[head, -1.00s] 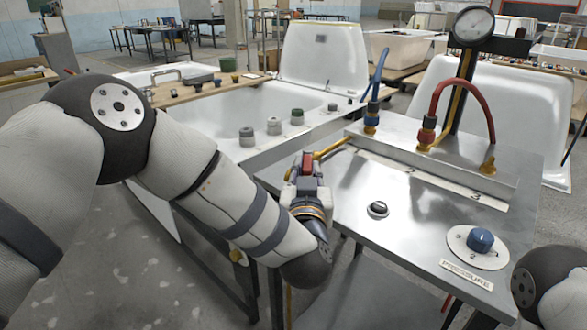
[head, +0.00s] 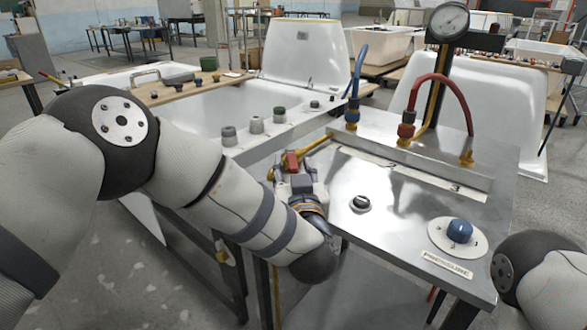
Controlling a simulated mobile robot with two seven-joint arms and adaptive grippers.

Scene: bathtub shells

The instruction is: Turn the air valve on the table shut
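A brass-yellow pipe (head: 316,145) runs from the back of the metal table (head: 400,225) to its left edge. A small red part (head: 291,161), which looks like the air valve's handle, shows at the pipe's near end. My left gripper (head: 293,177) is at this red part, pointing away from me. Its fingertips are partly hidden by its own body, so I cannot tell whether they touch or grip the red part. My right arm shows only at the right edge; its gripper is out of view.
The table also bears a blue knob (head: 460,231) on a white dial, a small black-and-silver knob (head: 360,203), a blue hose (head: 357,72), a red hose (head: 445,78) and a gauge (head: 450,21) on a post. A white tub (head: 200,108) stands behind on the left.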

